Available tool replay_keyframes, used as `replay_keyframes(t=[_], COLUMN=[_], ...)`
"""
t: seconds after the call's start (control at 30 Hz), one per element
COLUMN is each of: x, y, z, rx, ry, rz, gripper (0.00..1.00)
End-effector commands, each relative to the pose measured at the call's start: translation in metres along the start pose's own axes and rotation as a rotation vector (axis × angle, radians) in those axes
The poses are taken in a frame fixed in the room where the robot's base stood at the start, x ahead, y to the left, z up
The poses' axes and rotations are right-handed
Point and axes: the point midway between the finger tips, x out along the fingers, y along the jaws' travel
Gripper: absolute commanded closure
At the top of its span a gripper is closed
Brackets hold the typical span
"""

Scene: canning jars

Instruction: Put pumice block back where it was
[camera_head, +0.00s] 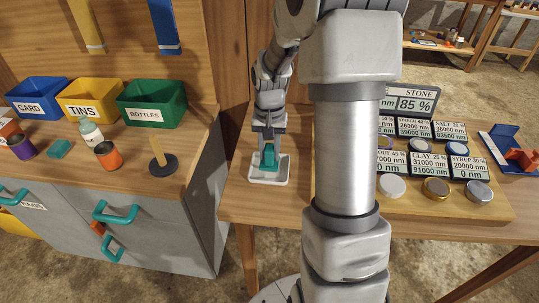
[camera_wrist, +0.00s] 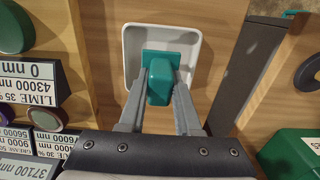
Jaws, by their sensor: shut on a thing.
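My gripper (camera_head: 269,146) points down over the left part of the right-hand table, shut on a teal block (camera_head: 269,158). In the wrist view, the fingers (camera_wrist: 159,100) close on the raised grip of this block (camera_wrist: 159,78), above its flat square base. The block is in or just over a shallow white tray (camera_head: 269,181), which also shows in the wrist view (camera_wrist: 133,60). I cannot tell whether its base touches the tray floor. No label marks any thing as the pumice block. A smaller teal block (camera_head: 60,149) lies on the left bench.
Stone display and labelled plates (camera_head: 414,128) with round lidded pieces fill the table's right side. A blue holder (camera_head: 505,140) stands beyond. On the left bench are card, tins and bottles bins (camera_head: 152,104), an orange jar (camera_head: 108,155) and a dark-based post (camera_head: 162,165). A gap separates bench and table.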

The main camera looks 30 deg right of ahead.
Motion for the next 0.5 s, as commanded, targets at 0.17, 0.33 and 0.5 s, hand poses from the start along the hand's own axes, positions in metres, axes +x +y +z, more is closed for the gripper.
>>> replay_keyframes(t=[0.17, 0.33, 0.5], x=[0.0071, 0.0084, 0.0116], y=[0.0001, 0.0001, 0.0001], z=[-0.0001, 0.0, 0.0002], rx=[0.0, -0.001, -0.001], ry=[0.001, 0.001, 0.0], rz=[0.0, 0.0, 0.0], gripper=[1.0, 1.0, 0.61])
